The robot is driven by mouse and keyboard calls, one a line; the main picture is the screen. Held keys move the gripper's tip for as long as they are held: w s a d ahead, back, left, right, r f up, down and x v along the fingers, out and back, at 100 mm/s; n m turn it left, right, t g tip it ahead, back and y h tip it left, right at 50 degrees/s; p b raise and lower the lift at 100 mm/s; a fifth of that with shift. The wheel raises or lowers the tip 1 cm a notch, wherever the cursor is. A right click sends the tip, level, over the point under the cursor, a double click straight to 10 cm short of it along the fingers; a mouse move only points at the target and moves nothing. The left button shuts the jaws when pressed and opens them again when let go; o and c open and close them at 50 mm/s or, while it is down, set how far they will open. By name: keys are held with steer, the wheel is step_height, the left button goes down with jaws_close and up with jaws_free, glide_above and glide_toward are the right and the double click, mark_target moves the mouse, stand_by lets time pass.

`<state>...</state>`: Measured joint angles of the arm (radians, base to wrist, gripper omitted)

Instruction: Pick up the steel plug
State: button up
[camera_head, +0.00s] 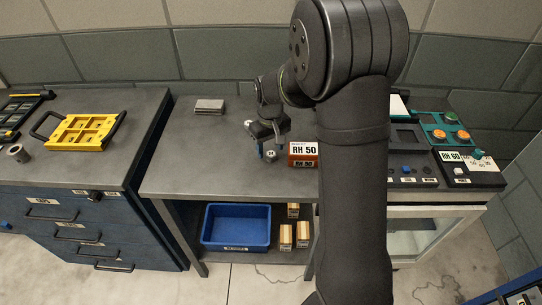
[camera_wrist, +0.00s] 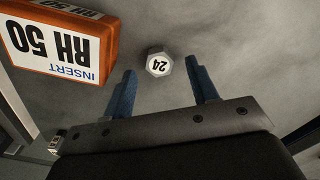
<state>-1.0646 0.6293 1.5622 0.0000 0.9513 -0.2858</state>
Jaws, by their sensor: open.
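The steel plug (camera_head: 270,155) looks like a small grey hexagonal piece with a white round label on top. It stands on the grey bench beside the orange box. In the wrist view the plug (camera_wrist: 159,65) shows the number 24, upside down. My gripper (camera_head: 271,149) is over the bench at the plug. In the wrist view its two blue fingers (camera_wrist: 161,79) are open and empty. The plug shows between the lines of the fingers, near the tips. I cannot tell the exact height gap, and no contact is visible.
An orange box marked RH 50 (camera_head: 303,151) stands close to the right of the plug; it also shows in the wrist view (camera_wrist: 62,42). A flat metal block (camera_head: 209,106) lies at the back left. Control panels (camera_head: 413,170) are at the right.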

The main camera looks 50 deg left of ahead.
steer(key=shift+f, duration=0.65)
steer(key=c, duration=1.1)
steer(key=shift+r, duration=0.1)
